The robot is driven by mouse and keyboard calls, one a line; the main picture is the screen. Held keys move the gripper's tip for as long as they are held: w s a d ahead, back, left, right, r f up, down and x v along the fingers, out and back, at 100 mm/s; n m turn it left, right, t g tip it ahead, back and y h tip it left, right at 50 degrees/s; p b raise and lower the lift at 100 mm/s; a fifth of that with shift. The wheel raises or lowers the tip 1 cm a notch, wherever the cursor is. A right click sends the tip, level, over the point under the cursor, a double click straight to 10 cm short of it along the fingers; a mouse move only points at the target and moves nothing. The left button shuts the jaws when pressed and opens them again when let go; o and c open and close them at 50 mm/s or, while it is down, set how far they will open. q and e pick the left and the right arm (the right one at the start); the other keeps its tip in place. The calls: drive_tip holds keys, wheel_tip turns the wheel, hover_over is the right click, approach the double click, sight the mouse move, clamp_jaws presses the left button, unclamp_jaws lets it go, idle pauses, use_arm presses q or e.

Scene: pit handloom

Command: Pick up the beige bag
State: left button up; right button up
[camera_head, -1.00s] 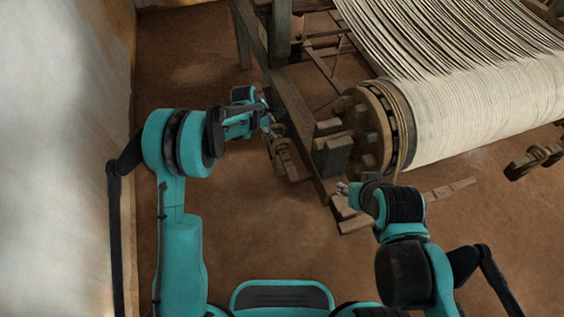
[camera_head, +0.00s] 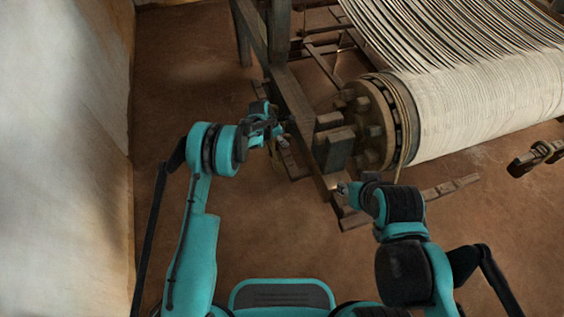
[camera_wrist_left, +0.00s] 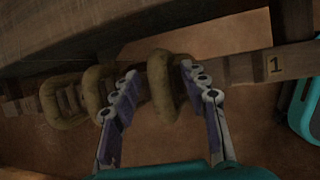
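In the left wrist view, several olive-beige looped bundles sit along a wooden bar. The middle one (camera_wrist_left: 163,88) stands between the fingers of my left gripper (camera_wrist_left: 160,72). The fingers are spread, one on each side of it. I cannot tell whether they touch it, or whether this bundle is the beige bag; no clear bag shape shows. In the head view my left gripper (camera_head: 283,142) is at the loom's left lower beam, and its arm hides most of the bundles. My right gripper (camera_head: 343,188) is near the lower front beam, too small to judge.
The loom's wooden post (camera_head: 290,100) and roller end (camera_head: 372,125) stand just right of my left gripper. Another bundle (camera_wrist_left: 62,100) lies left of the fingers. The brown floor (camera_head: 190,85) is clear near the pale wall (camera_head: 60,150).

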use_arm(q)
drive_tip(key=shift+r, duration=0.1)
drive_tip(key=shift+c, duration=0.3)
clamp_jaws()
drive_tip(key=shift+r, duration=0.2)
drive_tip(key=shift+r+p, duration=0.95)
drive_tip(key=shift+r, duration=0.55)
drive_tip(key=shift+a+r, duration=0.1)
drive_tip(key=shift+r, duration=0.05)
drive_tip(key=s+a+p, duration=0.4)
drive_tip(key=s+a, duration=0.8)
drive_tip(key=a, duration=0.1)
drive_tip(key=shift+s, duration=0.15)
